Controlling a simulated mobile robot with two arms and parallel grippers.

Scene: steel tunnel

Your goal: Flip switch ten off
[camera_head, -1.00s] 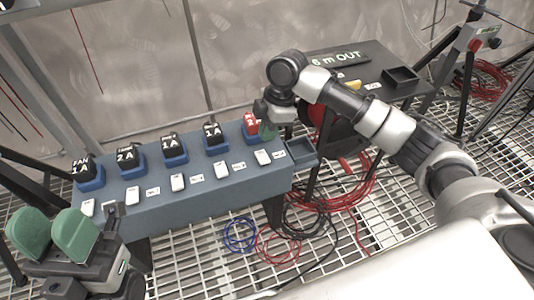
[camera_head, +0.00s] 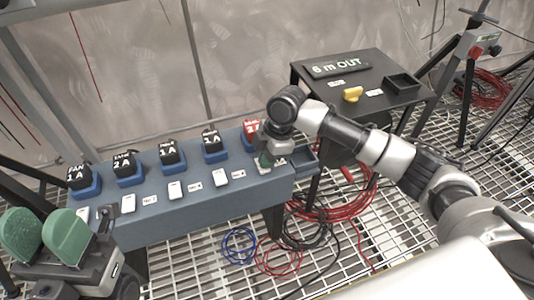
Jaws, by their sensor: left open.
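A row of small white switches lies along the front of the blue-grey bench (camera_head: 205,206), with small number labels too small to read surely. The rightmost switch (camera_head: 264,169) is partly hidden under my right gripper (camera_head: 266,160); I cannot tell its position or whether they touch. The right gripper points down there, its green fingertips largely hidden, so its opening is unclear. My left gripper (camera_head: 43,236), with two green pads apart, is open and empty at lower left, in front of the bench's left end.
Several black blocks in blue holders (camera_head: 170,153) and a red one (camera_head: 250,128) stand behind the switches. A small tray (camera_head: 305,160) sits at the bench's right end. A dark table (camera_head: 385,80) holds a yellow piece (camera_head: 353,94). Red cables (camera_head: 350,205) lie on the grating.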

